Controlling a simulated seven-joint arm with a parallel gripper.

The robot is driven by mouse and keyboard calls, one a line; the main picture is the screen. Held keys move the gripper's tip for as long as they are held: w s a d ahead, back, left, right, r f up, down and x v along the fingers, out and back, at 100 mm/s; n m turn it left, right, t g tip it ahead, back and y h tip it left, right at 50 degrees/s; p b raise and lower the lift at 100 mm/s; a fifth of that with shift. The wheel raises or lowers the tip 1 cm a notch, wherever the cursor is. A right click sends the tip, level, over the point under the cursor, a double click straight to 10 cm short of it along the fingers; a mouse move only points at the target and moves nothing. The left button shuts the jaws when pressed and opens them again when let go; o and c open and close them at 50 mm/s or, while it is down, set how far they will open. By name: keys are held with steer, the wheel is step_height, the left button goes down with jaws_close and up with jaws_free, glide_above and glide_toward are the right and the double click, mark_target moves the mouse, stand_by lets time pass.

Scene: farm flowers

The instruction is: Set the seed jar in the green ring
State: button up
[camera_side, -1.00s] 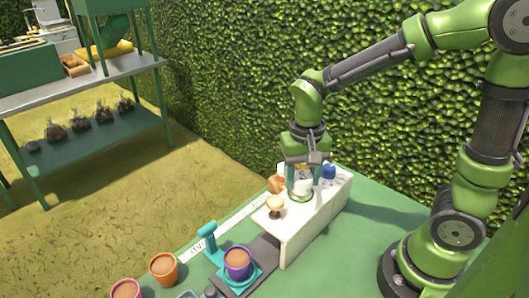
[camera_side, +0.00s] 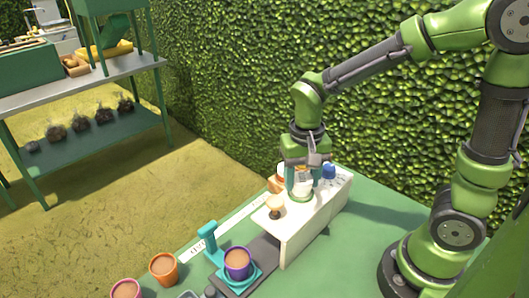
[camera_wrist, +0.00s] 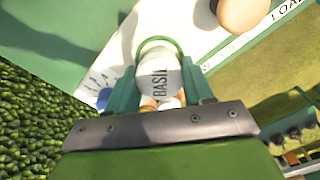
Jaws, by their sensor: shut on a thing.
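The green ring (camera_side: 300,198) shows around the jar's foot on top of the white stand (camera_side: 290,228). Its arc also shows beyond the jar in the wrist view (camera_wrist: 157,40). I cannot tell whether the jar's base touches the stand.
A round-knobbed stamp (camera_side: 275,204) stands left of the jar on the stand. A blue-capped item (camera_side: 329,172) is close on the right. A purple pot (camera_side: 238,262) sits on a teal scale, with an orange pot (camera_side: 164,268) and pink pot (camera_side: 126,289) further left. A hedge rises behind.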

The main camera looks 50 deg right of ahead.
mark_target(302, 177)
steer(key=shift+f, duration=0.4)
steer(key=o, duration=0.7)
steer(key=shift+o, duration=0.2)
step_height(302, 177, up, 11)
stand_by(0.5)
